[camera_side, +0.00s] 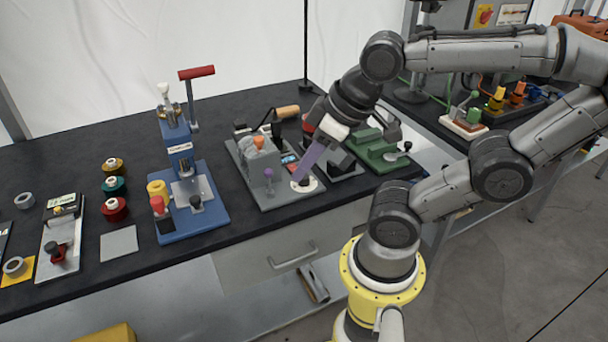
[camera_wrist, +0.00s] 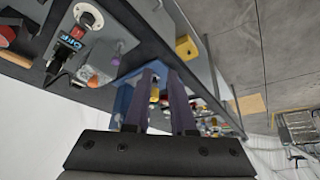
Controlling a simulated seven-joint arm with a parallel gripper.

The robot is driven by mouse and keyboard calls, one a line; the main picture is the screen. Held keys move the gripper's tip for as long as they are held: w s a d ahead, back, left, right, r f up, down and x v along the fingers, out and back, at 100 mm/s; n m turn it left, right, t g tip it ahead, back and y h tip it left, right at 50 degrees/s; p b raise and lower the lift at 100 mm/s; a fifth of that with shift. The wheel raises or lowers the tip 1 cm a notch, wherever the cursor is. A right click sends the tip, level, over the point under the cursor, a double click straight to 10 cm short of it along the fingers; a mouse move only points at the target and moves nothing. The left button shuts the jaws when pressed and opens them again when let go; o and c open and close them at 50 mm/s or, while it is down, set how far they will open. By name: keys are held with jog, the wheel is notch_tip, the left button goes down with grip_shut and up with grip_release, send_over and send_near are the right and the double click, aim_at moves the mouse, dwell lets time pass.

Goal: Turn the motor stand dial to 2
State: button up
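The motor stand is a grey plate (camera_side: 276,199) with a grey housing, an orange knob and a small purple knob, near the bench's front edge. Its dial is a white disc (camera_side: 309,187) at the plate's front right corner. In the wrist view the dial (camera_wrist: 88,15) lies at the upper left with a dark centre, outside the fingers. My gripper (camera_side: 299,179) has purple fingers and overlaps the dial in the side view. In the wrist view my gripper (camera_wrist: 163,69) has a gap between its fingers, with nothing held. The number the dial points to is too small to read.
A blue press (camera_side: 188,215) with a red handle stands left of the motor stand. A green fixture (camera_side: 378,155) stands to its right. Spools (camera_side: 115,187) and a grey square plate lie farther left. A drawer front (camera_side: 280,250) is below the bench edge.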

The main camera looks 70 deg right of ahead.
jog(key=shift+o, duration=1.1)
jog(key=shift+n, duration=0.6)
jog(key=shift+o, duration=1.2)
jog(key=shift+w+r+n, duration=0.1)
jog(key=shift+r+n, duration=0.35)
jog(key=shift+n, duration=0.45)
jog(key=shift+o, duration=0.7)
jog(key=w+d+n, duration=0.1)
jog(key=w+d+r+n+g, duration=0.1)
jog(key=n, duration=0.1)
jog(key=shift+w+h, duration=0.15)
jog(key=shift+h, duration=0.15)
jog(key=g, duration=0.4)
send_over(304, 177)
notch_tip(304, 177, down, 5)
notch_tip(304, 177, down, 13)
jog(key=shift+d, duration=0.1)
grip_shut()
